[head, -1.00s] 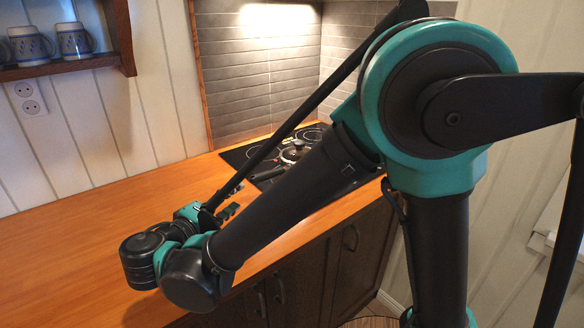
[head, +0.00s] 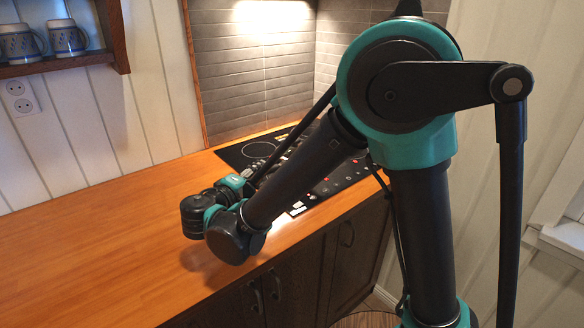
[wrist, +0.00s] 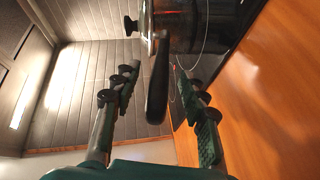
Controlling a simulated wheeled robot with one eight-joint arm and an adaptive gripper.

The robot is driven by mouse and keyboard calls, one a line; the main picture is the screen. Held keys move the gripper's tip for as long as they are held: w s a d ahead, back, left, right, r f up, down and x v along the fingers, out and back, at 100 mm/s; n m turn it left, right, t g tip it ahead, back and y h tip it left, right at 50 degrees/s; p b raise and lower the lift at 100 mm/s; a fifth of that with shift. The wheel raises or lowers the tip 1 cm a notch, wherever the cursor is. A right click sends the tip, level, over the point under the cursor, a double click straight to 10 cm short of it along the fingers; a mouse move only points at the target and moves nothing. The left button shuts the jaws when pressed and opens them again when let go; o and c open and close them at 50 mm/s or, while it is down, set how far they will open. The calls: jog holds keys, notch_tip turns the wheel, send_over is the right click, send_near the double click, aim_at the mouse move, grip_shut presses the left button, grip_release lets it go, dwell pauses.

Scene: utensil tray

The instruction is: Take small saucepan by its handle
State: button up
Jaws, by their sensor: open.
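The small saucepan shows at the top of the wrist view, with a shiny metal body (wrist: 172,18) cut off by the frame edge and a dark lid knob at its left. Its long black handle (wrist: 158,88) points toward the camera and lies between the two fingers of my gripper (wrist: 158,82). The gripper is open, with a visible gap between the handle and each finger. I cannot tell from this view how deep the handle sits between the fingertips. In the head view my arm hides the saucepan and most of the gripper.
The black cooktop (head: 237,156) is set into the orange wooden counter (head: 110,235). The counter left of my arm is bare. Grey tiled walls (head: 255,75) stand behind the cooktop. A shelf with blue-and-white mugs (head: 18,45) hangs at upper left.

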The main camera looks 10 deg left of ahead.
jog(key=shift+x, duration=1.05)
grip_shut()
